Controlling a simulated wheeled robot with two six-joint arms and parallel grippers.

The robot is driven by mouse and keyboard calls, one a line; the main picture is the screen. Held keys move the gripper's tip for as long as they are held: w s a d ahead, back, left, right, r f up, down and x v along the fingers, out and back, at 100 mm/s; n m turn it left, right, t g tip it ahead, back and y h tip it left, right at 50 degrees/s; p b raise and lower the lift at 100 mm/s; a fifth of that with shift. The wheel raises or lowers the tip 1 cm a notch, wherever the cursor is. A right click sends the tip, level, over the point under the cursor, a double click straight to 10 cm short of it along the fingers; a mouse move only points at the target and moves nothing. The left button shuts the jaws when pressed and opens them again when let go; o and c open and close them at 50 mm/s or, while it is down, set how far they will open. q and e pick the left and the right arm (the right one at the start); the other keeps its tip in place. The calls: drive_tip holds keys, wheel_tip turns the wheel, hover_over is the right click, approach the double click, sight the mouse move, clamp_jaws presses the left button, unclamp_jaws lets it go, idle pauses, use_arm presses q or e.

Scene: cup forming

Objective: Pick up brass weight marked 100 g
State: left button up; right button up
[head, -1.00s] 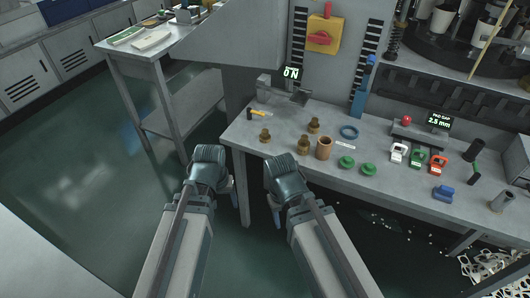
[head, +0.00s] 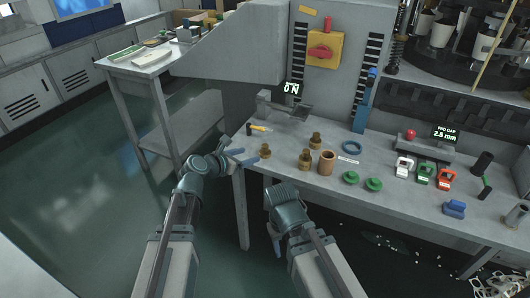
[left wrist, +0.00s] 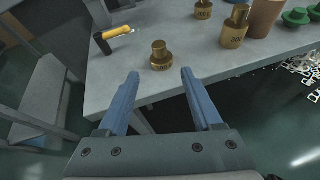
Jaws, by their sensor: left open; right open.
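Three brass weights stand on the grey bench. The smallest (head: 265,151) is nearest the bench's left end; it also shows in the left wrist view (left wrist: 160,56), its marking too small to read. A larger weight (head: 305,160) with a marking that looks like 200 shows in the left wrist view (left wrist: 235,28). The third weight (head: 315,141) stands behind it. My left gripper (head: 243,157) is open and empty by the bench's left edge, its fingers pointing at the smallest weight, which lies just beyond the fingertips. My right gripper (head: 276,240) is open below the bench's front edge.
A brown cup (head: 327,163) stands right of the weights, with green knobbed pieces (head: 350,178) beyond it. A yellow-and-black hammer-like tool (head: 260,128) lies behind the smallest weight. A blue ring (head: 352,148) lies further back. The bench's front left corner is bare.

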sight(261, 154)
use_arm(q)
drive_tip(key=shift+n, duration=0.5)
drive_tip(key=b+x, duration=0.1)
drive_tip(key=x, duration=0.3)
drive_tip(key=b+x, duration=0.2)
drive_tip(key=x, duration=0.2)
drive_tip(key=shift+w+r, duration=0.15)
drive_tip(key=shift+w, duration=0.25)
drive_tip(key=shift+w+d, duration=0.15)
drive_tip(key=shift+d, duration=0.05)
drive_tip(key=b+x, duration=0.2)
drive_tip(key=x, duration=0.3)
drive_tip(key=shift+d+r, duration=0.15)
drive_tip(key=shift+d, duration=0.05)
drive_tip(key=shift+c, duration=0.4)
clamp_jaws()
